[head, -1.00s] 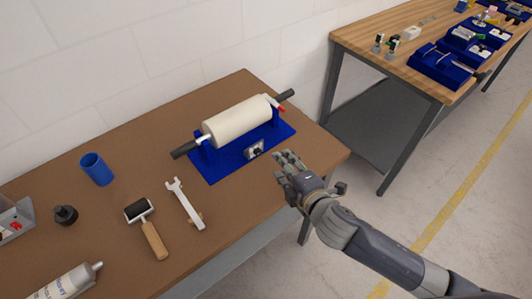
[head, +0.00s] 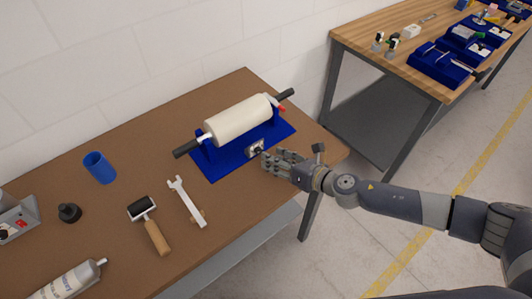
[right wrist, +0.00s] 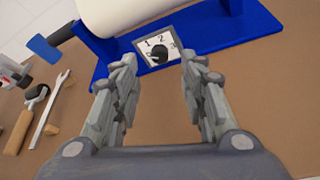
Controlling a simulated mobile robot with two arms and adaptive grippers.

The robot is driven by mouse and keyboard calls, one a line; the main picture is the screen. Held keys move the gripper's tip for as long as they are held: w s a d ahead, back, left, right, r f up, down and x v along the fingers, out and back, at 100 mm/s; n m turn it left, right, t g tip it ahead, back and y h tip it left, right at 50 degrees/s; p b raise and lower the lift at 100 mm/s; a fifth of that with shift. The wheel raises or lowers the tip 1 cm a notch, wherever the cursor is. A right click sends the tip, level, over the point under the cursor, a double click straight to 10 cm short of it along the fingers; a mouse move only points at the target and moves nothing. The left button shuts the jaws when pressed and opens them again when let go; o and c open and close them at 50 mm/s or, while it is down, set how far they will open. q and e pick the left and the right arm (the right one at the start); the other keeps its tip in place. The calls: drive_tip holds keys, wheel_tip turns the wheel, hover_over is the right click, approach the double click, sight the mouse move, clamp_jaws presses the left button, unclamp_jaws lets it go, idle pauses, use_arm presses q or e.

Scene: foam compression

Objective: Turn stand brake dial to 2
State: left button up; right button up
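The brake dial (head: 256,148) is a black knob on a pale square plate at the front of the blue roll stand (head: 226,160). In the right wrist view the knob (right wrist: 159,54) sits on a plate marked 1, 2 and 3, with another mark at lower left partly covered. I cannot tell clearly which mark the knob points at. My right gripper (head: 266,162) is open and empty, close in front of the dial. In the right wrist view its fingers (right wrist: 159,63) stand apart on either side of the knob, apparently short of it. My left gripper is out of view.
A white roll (head: 238,119) lies on the stand, with a dark bar end and a red part (head: 281,108) at its right. A wrench (head: 187,202), hand roller (head: 148,225) and blue cup (head: 99,167) lie left on the brown table (head: 120,200).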

sight(260, 152)
drive_tip(key=shift+x, duration=2.25)
clamp_jaws()
